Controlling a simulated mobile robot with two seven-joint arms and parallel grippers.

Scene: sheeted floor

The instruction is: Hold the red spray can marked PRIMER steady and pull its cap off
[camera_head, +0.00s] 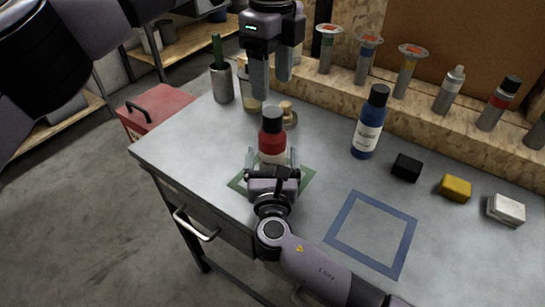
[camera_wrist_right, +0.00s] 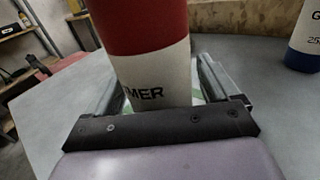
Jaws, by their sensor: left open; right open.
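The red spray can (camera_head: 272,142) stands upright by the green square outline (camera_head: 306,179) on the grey table, its black cap (camera_head: 272,119) on top. In the right wrist view the can (camera_wrist_right: 145,25) fills the middle, with "MER" readable on its white band. My right gripper (camera_head: 273,162) is low at the can's near side, open, with one finger on each side of the can. My left gripper (camera_head: 271,88) is open and empty, pointing down above and slightly behind the cap, apart from it. The cap is outside the right wrist view.
A blue can (camera_head: 368,125) stands to the right; a blue square outline (camera_head: 372,234) lies on the table. Black (camera_head: 406,167), yellow (camera_head: 455,187) and white (camera_head: 506,209) blocks sit at the right. Tubes and bottles line a back ledge.

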